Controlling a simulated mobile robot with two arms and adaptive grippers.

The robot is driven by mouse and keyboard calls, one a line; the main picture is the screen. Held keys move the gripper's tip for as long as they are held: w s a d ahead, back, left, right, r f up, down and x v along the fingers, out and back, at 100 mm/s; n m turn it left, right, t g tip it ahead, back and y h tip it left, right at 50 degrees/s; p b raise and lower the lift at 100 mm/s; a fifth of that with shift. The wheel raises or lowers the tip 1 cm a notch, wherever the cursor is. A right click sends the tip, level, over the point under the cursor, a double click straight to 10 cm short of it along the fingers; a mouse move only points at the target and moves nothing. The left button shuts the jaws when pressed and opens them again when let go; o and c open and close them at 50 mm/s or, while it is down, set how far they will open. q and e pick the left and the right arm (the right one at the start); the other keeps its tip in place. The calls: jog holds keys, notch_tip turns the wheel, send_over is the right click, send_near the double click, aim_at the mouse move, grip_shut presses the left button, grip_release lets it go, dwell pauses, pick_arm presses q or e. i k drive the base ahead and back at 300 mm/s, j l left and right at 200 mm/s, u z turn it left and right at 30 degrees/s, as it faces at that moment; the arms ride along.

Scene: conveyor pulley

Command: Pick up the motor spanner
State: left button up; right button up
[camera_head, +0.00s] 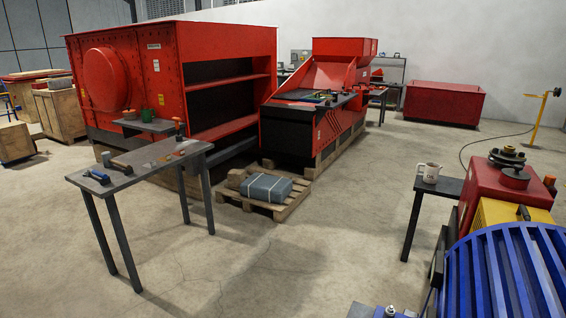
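I cannot make out with certainty which item is the motor spanner. A grey table (140,171) at the left bears several small tools. A blue-handled tool (98,176) lies near its left front end, with a brownish, elongated item (122,167) beside it. Several small items (172,156) lie farther back toward the right end, too small to identify. More small dark tools (318,97) lie on the red machine in the middle. Neither of my grippers is in view.
A pallet with a blue-grey wrapped bundle (266,187) lies right of the table. A large red housing (225,60) stands behind. At the right are a small table with a white mug (430,172), red and yellow equipment and a blue ribbed drum (510,270). The middle floor is clear.

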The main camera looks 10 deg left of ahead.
aim_at(88, 173)
jog(key=i+j, duration=0.1)
jog(key=j, duration=0.35)
jog(key=i+j, duration=0.1)
jog(key=j, duration=0.4)
jog(key=i+j, duration=0.1)
jog(key=j, duration=0.35)
jog(key=i+j, duration=0.1)
jog(key=j, duration=0.4)
jog(key=i+j, duration=0.1)
jog(key=j, duration=0.35)
jog(key=i+j, duration=0.2)
jog(key=j, duration=0.25)
jog(key=i+j, duration=0.25)
jog(key=j, duration=0.15)
jog(key=i+j+u, duration=0.1)
jog(key=j, duration=0.35)
jog(key=i+j, duration=0.6)
jog(key=j, duration=0.25)
